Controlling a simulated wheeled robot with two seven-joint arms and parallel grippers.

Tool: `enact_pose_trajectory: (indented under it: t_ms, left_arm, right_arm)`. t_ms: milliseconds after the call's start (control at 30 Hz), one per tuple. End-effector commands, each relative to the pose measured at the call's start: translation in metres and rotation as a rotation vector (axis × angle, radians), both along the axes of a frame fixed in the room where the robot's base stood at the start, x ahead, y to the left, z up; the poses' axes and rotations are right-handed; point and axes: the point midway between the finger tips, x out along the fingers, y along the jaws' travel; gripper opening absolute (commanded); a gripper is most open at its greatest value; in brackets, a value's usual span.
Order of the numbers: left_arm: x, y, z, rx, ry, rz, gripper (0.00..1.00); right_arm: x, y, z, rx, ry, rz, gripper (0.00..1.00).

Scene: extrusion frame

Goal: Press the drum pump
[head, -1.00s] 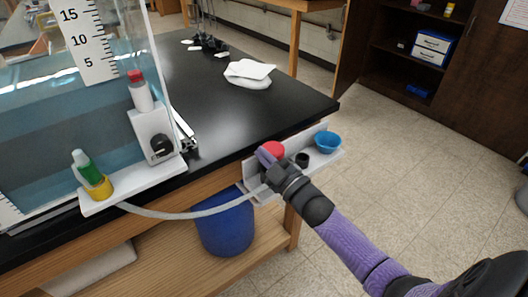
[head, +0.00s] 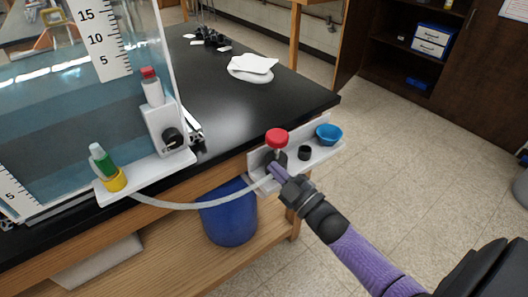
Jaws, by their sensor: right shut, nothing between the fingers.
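The drum pump has a round red knob (head: 277,137) on a thin metal stem, above a white shelf (head: 318,154) fixed at the edge of the black bench. A pale hose (head: 200,205) runs left from the pump area. A blue drum (head: 229,219) stands below, under the bench edge. My right gripper (head: 276,170) is shut and empty. It appears below the red knob, in front of the pump's lower part, and hides some of it. Whether it touches the pump I cannot tell. My left gripper is not in view.
A blue bowl (head: 329,134) and a small black cap (head: 304,153) sit on the shelf right of the pump. A water tank with scales (head: 102,40) and a white bracket (head: 160,125) with bottles stand left. Open floor lies right.

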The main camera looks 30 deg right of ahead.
Motion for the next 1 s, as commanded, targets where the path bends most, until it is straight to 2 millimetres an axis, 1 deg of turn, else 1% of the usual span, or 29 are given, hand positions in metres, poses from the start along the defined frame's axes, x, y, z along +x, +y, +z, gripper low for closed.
enact_pose_trajectory:
  t_ms: [33,100,200,300,733,1000]
  left_arm:
    - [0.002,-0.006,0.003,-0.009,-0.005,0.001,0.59]
    - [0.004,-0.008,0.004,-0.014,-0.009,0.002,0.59]
    - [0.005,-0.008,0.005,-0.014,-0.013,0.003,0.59]
    - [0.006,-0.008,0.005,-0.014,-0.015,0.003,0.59]
    - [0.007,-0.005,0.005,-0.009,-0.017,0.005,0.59]
    - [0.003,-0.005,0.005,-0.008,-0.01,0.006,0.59]
  right_arm:
    - [-0.01,-0.001,-0.001,0.001,0.002,0.0,0.0]
    - [-0.021,-0.003,-0.004,0.001,0.001,0.001,0.0]
    - [-0.031,-0.005,-0.007,0.001,0.001,0.001,0.0]
    - [-0.036,-0.005,-0.009,0.001,-0.001,0.0,0.0]
    - [-0.037,-0.006,-0.009,0.001,-0.002,0.001,0.0]
    - [-0.037,-0.006,-0.009,0.001,-0.002,0.001,0.0]
